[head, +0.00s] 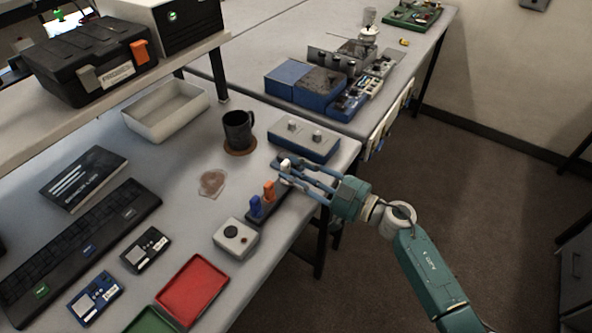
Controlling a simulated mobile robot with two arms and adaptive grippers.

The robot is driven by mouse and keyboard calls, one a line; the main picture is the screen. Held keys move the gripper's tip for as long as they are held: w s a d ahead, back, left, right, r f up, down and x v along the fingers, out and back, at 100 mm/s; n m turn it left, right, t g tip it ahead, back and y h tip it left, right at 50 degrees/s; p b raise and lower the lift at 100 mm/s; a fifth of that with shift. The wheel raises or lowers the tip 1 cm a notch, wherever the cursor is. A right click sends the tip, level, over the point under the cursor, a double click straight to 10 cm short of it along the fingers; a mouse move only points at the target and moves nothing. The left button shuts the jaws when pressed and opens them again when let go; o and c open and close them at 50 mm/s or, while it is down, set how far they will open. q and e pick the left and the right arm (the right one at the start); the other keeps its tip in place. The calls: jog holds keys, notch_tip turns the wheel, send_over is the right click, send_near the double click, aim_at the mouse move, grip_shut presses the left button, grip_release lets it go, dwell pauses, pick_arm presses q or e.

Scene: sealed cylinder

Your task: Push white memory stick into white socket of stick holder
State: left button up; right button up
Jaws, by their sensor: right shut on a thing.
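The dark stick holder (264,211) lies near the table's right edge, running from lower left to upper right. A blue stick (254,203) and an orange stick (269,189) stand upright in it. The white memory stick (285,163) shows at the fingertips of my right gripper (284,172), which is shut on it at the far end of the holder. The fingers hide the white socket and the stick's lower end, so I cannot tell whether the stick is in the socket. My left gripper is not in view.
A grey box with a round black button (236,238) is close to the holder's near end. A black mug (238,131) stands farther back. A red tray (192,290) lies in front.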

jog(key=shift+f+b, duration=0.4)
jog(key=shift+f, duration=0.25)
jog(key=shift+f, duration=0.15)
